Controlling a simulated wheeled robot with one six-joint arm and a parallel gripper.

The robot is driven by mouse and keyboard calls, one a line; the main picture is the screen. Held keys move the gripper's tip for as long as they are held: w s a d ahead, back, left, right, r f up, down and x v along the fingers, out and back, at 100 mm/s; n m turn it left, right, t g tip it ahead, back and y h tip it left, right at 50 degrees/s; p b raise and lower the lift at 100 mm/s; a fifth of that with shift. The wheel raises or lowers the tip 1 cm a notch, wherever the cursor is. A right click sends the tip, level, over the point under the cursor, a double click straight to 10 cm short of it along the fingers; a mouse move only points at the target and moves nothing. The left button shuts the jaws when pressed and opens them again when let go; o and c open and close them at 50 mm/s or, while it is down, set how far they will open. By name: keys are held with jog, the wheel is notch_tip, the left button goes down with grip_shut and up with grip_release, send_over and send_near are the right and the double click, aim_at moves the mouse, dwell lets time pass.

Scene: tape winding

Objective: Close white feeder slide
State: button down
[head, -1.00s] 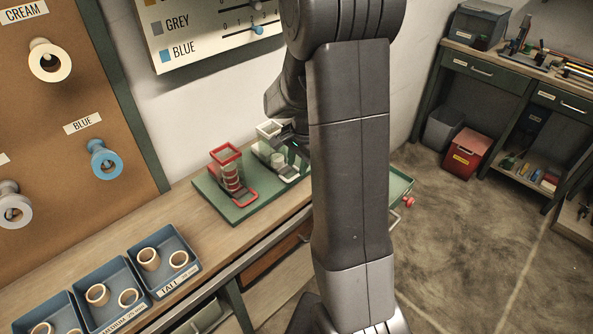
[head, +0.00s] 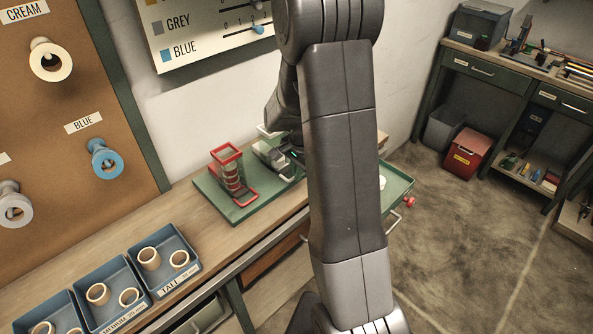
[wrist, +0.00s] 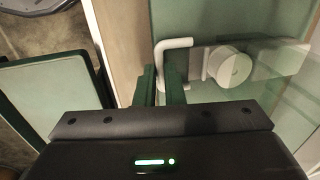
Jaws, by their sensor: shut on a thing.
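The white feeder (head: 264,131) stands on the green board behind the red one. My gripper and forearm hide most of it in the head view. In the wrist view its slide shows a white U-shaped handle (wrist: 174,45), with a white round piece (wrist: 229,67) beside the handle. A see-through part lies around and beyond that piece. In the head view the gripper (head: 291,160) is low at the white feeder's front. I cannot tell how far the slide is out.
The red feeder (head: 230,170) stands close on the left, with rings inside. The green board (head: 222,208) lies on the wooden bench. A green tray (head: 398,188) with a white piece (head: 382,183) shows right of my arm. Blue bins (head: 165,262) with rings stand front left.

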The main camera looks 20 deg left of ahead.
jog(key=shift+a, duration=0.1)
jog(key=shift+w+a, duration=0.25)
jog(key=shift+a, duration=0.25)
jog(key=shift+w+a, duration=0.2)
jog(key=shift+a, duration=0.3)
jog(key=c, duration=1.5)
grip_release()
jog(key=shift+a, duration=0.1)
jog(key=r, duration=0.4)
jog(key=d+r, duration=0.1)
jog(key=r, duration=0.4)
jog(key=s+d+r, duration=0.1)
jog(key=r, duration=0.3)
jog(key=shift+d+r, duration=0.2)
jog(key=shift+r, duration=0.15)
jog(key=shift+f, duration=0.1)
jog(key=f, duration=0.4)
jog(key=a+f, duration=0.1)
jog(key=f, duration=0.4)
jog(key=w+a+f, duration=0.1)
jog(key=f, duration=0.3)
jog(key=shift+a+f, duration=0.1)
jog(key=shift+f, duration=0.25)
jog(key=shift+s+d+r, duration=0.1)
jog(key=shift+s+d, duration=0.15)
jog(key=shift+d, duration=0.3)
